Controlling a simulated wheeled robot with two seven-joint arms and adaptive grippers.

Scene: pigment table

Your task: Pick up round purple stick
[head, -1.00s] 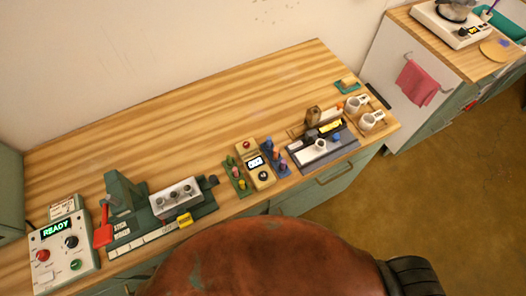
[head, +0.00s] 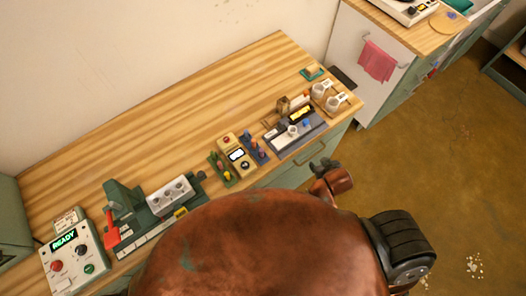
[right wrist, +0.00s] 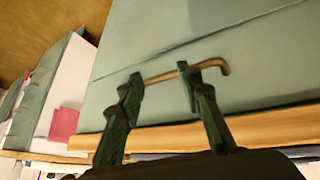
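A dark blue rack (head: 254,151) with several small upright sticks stands near the front edge of the wooden counter (head: 130,135). A green rack (head: 221,171) with more sticks stands left of it. The sticks are too small to tell which is the round purple one. My right gripper (head: 325,167) is off the counter's front, right of the racks. In the right wrist view my right gripper (right wrist: 162,88) is open and empty, its two green fingers apart before the green drawer front. My left gripper is not in view.
A drawer handle (right wrist: 160,76) shows behind the right fingers; contact cannot be told. A cream device (head: 237,155) stands between the racks. A dark tray (head: 298,137) with small items and white cups (head: 335,102) are to the right. The counter's back is clear.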

